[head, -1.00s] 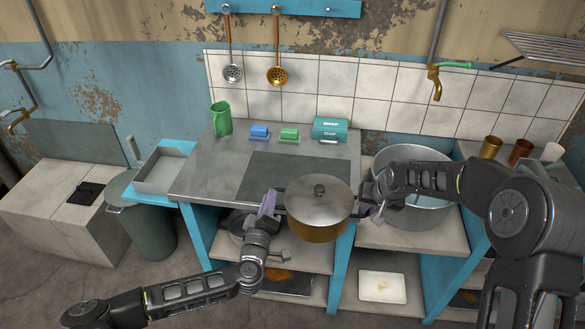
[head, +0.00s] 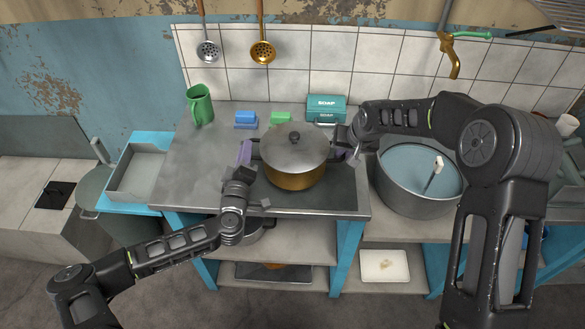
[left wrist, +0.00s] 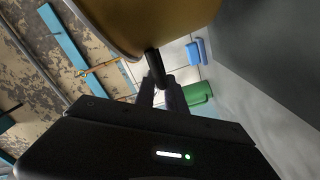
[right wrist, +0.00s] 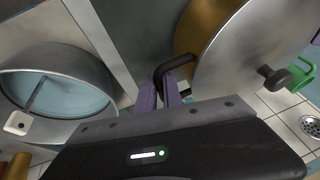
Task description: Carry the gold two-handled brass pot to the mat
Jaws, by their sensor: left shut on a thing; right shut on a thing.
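The gold brass pot (head: 295,180), with a grey lid (head: 312,150) and dark side handles, is upright over the dark grey mat (head: 335,198) on the counter. Whether its base touches the mat cannot be told. My left gripper (head: 247,152) is shut on the pot's left handle; the handle (left wrist: 153,64) shows between the fingers in the left wrist view. My right gripper (head: 347,148) is shut on the right handle, and that dark handle (right wrist: 178,60) shows in the right wrist view. The pot hides part of the mat.
Behind the pot stand a green mug (head: 200,105), a blue block (head: 245,119), a green block (head: 281,118) and a teal soap box (head: 326,108). A large metal tub (head: 420,195) of pale liquid stands at the right. A grey tray (head: 137,170) is at the left.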

